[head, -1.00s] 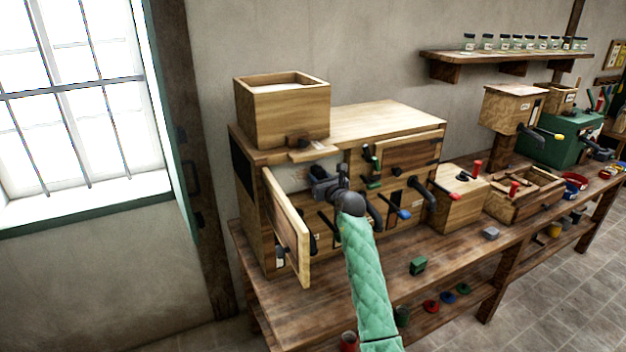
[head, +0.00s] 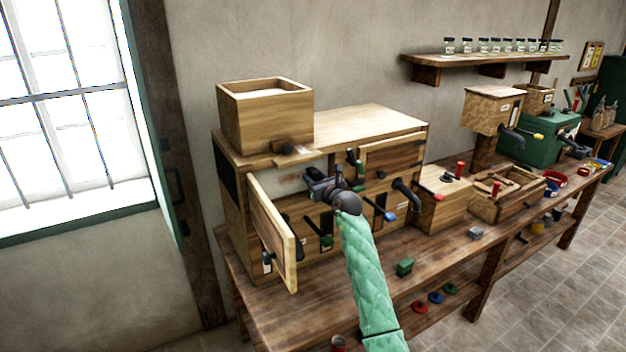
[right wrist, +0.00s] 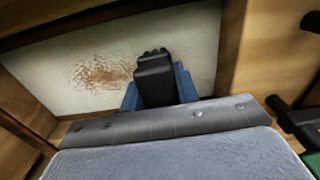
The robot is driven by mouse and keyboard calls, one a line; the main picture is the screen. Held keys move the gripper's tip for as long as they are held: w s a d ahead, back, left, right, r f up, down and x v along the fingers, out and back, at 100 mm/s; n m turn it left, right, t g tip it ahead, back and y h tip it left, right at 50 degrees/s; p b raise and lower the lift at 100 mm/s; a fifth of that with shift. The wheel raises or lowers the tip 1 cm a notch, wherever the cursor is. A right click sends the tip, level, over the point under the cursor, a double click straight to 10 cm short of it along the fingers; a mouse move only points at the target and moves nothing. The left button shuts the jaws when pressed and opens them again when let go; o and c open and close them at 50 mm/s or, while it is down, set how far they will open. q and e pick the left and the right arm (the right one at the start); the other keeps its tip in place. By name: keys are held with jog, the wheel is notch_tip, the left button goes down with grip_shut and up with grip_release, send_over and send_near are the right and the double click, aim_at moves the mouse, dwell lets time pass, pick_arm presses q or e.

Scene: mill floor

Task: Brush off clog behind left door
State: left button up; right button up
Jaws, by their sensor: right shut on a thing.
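The left door (head: 272,232) of the wooden mill cabinet (head: 370,122) stands swung open toward me. Behind it is a pale-lined compartment, whose pale surface (right wrist: 60,95) fills much of the right wrist view. A brown, crumbly patch, the clog (right wrist: 100,72), lies on it, left of my gripper. My right gripper (head: 318,182) is at the compartment opening, right of the door. Its blue fingers (right wrist: 155,82) are shut on a black thing, whose end points at the pale surface. I cannot tell whether it touches, or whether it is a brush. My left gripper is out of view.
A wooden hopper (head: 265,112) stands on the cabinet's left top. Handles and levers (head: 405,193) stick out of the cabinet front, right of my gripper. Smaller wooden boxes (head: 442,198) stand to the right.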

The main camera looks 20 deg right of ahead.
aim_at(300, 177)
jog(key=shift+a+p, duration=0.5)
jog(key=shift+a, duration=0.25)
jog(key=shift+s+a+p, duration=0.15)
jog(key=shift+a+p, duration=0.35)
jog(key=shift+a, duration=0.55)
